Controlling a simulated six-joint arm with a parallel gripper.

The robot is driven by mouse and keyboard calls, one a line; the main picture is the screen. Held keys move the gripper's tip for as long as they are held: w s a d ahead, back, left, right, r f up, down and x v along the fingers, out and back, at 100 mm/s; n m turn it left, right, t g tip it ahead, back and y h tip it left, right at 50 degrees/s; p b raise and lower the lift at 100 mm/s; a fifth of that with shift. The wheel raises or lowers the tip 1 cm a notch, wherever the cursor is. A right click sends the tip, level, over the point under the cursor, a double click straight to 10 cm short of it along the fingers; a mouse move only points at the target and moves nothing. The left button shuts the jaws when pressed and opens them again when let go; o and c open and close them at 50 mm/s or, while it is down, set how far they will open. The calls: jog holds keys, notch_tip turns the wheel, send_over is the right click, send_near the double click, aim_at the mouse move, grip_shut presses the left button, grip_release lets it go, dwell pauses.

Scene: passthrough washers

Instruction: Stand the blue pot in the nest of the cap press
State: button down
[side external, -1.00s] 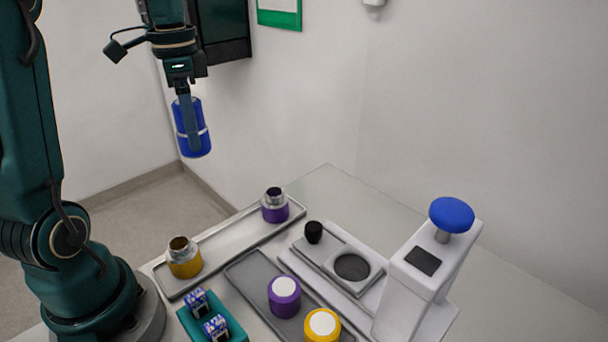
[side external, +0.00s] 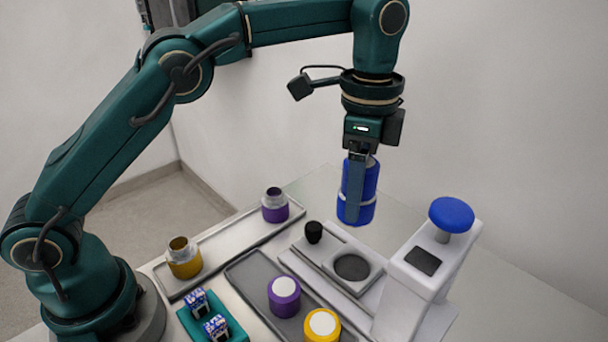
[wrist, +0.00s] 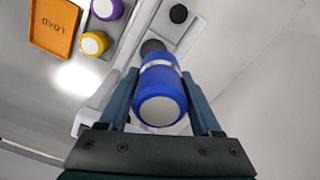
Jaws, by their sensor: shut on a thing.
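My gripper (side external: 354,188) is shut on the blue pot (side external: 369,190) and holds it upright in the air, above the back part of the cap press. In the wrist view the blue pot (wrist: 160,85) sits between the two fingers of my gripper (wrist: 163,98). The cap press (side external: 412,275) is white with a blue knob on top. Its round dark nest (side external: 352,267) is empty and lies below the pot, slightly to its left in the side view. In the wrist view the pot partly hides the nest (wrist: 152,47).
A black knob (side external: 314,232) stands beside the nest. A tray (side external: 216,246) holds open yellow and purple pots. A grey tray (side external: 254,272) holds purple and yellow pots with white tops. A green holder (side external: 234,328) carries small blue-and-white items. An orange tray (wrist: 54,22) shows in the wrist view.

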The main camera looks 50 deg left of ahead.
aim_at(359, 226)
jog(key=shift+s+d+f+m, duration=0.15)
jog(key=shift+s+d+f, duration=0.05)
jog(key=shift+d, duration=0.2)
jog(key=shift+s+d+f+m, duration=0.15)
jog(key=shift+s+d+f, duration=0.05)
jog(key=shift+d, duration=0.15)
jog(key=shift+f, duration=2.35)
jog(key=shift+f, duration=0.2)
jog(key=shift+f, duration=0.8)
jog(key=shift+f, duration=0.1)
jog(key=shift+f, duration=0.5)
jog(key=shift+f, duration=0.2)
jog(key=shift+f, duration=0.45)
